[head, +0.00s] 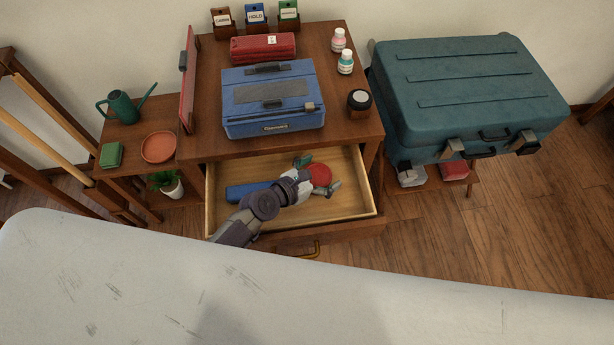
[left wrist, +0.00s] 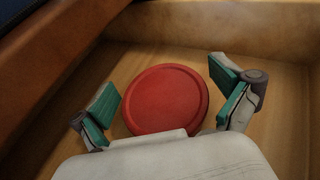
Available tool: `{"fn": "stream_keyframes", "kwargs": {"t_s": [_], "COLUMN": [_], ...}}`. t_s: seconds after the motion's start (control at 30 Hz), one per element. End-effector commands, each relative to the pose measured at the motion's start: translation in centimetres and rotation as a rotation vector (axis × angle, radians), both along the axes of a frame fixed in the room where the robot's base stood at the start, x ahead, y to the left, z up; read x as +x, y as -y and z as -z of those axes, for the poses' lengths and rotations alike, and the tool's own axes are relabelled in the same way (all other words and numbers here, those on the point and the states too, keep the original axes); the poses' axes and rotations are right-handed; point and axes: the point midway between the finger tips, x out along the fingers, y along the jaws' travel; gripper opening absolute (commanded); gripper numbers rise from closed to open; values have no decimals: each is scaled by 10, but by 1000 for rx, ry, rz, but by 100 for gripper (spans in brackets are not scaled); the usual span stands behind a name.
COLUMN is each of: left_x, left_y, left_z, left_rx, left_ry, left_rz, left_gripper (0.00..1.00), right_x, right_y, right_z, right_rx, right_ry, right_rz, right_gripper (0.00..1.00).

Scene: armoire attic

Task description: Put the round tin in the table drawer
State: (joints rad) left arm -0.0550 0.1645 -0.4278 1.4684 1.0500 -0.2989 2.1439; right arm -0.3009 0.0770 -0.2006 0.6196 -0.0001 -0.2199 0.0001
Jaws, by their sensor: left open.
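The round tin (head: 322,174) is red and lies inside the open table drawer (head: 345,206), toward its right side. The left wrist view shows its flat round lid (left wrist: 166,99) on the wooden drawer floor. My left gripper (head: 318,172) is down in the drawer at the tin. In the left wrist view its green-padded fingers (left wrist: 163,92) are spread open, one on each side of the tin. I cannot tell whether either finger touches it. My right gripper is out of view.
A blue case (head: 245,191) lies in the drawer's left part, partly behind my arm. A teal suitcase (head: 465,85) stands at the right.

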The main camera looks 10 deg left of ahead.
Motion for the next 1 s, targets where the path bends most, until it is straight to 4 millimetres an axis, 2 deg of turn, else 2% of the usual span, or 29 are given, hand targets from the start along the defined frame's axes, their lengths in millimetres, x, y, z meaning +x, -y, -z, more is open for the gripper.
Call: {"fn": "stream_keyframes", "kwargs": {"t_s": [0.3,0.5,0.7,1.0], "left_x": [-51,-73,-81,-81], "left_y": [-39,-57,-63,-63], "left_z": [-26,-38,-43,-43], "left_rx": [1,2,0,0], "left_ry": [-3,-1,0,0], "left_rz": [1,1,1,1], "left_gripper": [100,100,100,100], "right_x": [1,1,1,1], "right_y": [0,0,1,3], "right_z": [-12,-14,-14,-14], "right_rx": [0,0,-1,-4], "right_ry": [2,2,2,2], "right_rz": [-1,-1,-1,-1], "right_gripper": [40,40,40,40]}}
